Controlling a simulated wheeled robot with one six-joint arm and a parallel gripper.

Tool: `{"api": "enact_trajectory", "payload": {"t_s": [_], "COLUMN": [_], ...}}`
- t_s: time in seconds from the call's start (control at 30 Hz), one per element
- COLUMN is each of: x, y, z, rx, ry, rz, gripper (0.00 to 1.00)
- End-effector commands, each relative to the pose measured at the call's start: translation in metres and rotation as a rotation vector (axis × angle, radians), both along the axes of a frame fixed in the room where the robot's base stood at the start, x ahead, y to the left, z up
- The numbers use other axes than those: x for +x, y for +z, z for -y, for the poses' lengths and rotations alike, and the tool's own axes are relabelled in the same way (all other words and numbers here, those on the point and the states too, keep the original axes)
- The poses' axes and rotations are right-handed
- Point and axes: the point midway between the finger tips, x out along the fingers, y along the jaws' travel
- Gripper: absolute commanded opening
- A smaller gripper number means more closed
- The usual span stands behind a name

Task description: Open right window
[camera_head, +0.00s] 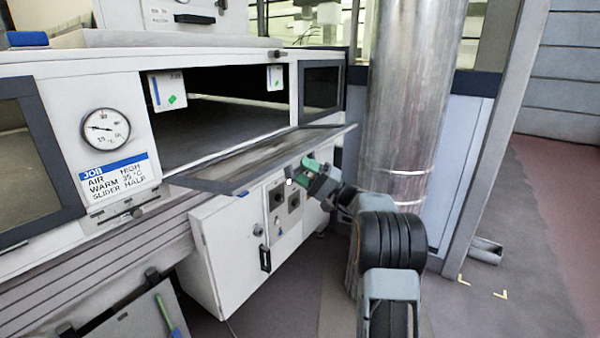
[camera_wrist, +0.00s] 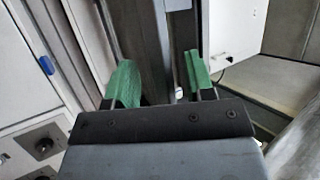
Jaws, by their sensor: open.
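The right window (camera_head: 262,160) is a dark-framed glass flap in the head view. It is tilted down and outward below a wide, dark opening (camera_head: 215,125) in the white tunnel body. My gripper (camera_head: 303,174), with green fingertips, is just below and in front of the flap's outer edge, toward its right end. In the wrist view my gripper (camera_wrist: 162,82) is open, with its green fingers apart. A dark grey bar, perhaps the window frame, passes behind or between the fingers; I cannot tell whether they touch it.
Another dark-framed window (camera_head: 30,150) is at the left, beside a round gauge (camera_head: 105,128) and a job label (camera_head: 115,175). A white cabinet door (camera_head: 233,262) stands below the flap. A large metal pipe (camera_head: 412,100) rises close to the right of my arm.

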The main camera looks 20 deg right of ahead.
Motion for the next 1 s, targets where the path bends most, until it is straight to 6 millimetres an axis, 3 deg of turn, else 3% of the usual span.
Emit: {"api": "enact_trajectory", "payload": {"t_s": [0.6,1.0], "x": [-0.050,-0.062], "y": [-0.053,-0.065], "z": [0.083,0.101], "rx": [0.001,-0.001], "ry": [-0.003,-0.001], "rz": [-0.004,-0.002], "gripper": [0.49,0.49]}}
